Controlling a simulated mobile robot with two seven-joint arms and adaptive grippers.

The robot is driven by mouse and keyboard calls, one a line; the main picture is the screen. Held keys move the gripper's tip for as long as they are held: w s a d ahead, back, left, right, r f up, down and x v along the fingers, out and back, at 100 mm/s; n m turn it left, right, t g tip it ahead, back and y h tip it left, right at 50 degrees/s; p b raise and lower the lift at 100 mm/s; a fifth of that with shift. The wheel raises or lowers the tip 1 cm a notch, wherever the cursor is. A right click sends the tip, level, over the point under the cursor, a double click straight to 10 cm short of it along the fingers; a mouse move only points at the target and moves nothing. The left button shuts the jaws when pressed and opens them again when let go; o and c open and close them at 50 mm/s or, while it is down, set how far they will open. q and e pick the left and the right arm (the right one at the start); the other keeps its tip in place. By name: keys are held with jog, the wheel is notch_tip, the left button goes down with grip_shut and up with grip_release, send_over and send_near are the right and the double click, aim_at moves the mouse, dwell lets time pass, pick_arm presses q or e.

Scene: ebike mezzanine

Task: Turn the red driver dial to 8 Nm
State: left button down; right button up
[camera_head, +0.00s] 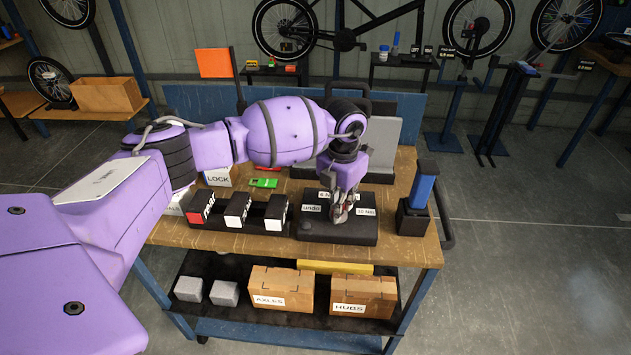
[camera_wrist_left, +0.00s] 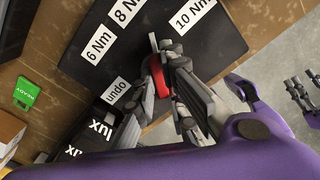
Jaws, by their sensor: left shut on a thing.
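The red driver dial (camera_wrist_left: 158,76) sits on a black plate (camera_head: 345,232). In the left wrist view its labels read "undo" (camera_wrist_left: 116,91), "6 Nm" (camera_wrist_left: 99,45), "8 Nm" (camera_wrist_left: 127,10) and "10 Nm" (camera_wrist_left: 194,14). My left gripper (camera_head: 340,213) reaches down over the plate and is shut on the dial; its fingers (camera_wrist_left: 160,80) lie on both sides of the red part. The fingers hide much of the dial, so I cannot tell which label it points to. Grey fingers at the right edge of the left wrist view look like my right gripper (camera_wrist_left: 302,92); their opening is unclear.
The wooden bench top (camera_head: 270,277) carries a black block row (camera_head: 237,212) left of the plate. A black stand with a blue-handled tool (camera_head: 421,191) rises close on the right. A green tag (camera_head: 264,183) lies behind. Boxes marked AXLES (camera_head: 281,287) and HUBS (camera_head: 363,292) stand below.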

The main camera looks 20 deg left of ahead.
pick_arm(q)
jog(key=shift+w+r+n, duration=0.1)
jog(key=shift+r+n, duration=0.1)
jog(key=shift+n, duration=0.4)
jog(key=c, duration=1.8)
grip_release()
jog(key=shift+f, duration=0.1)
notch_tip(320, 180, up, 12)
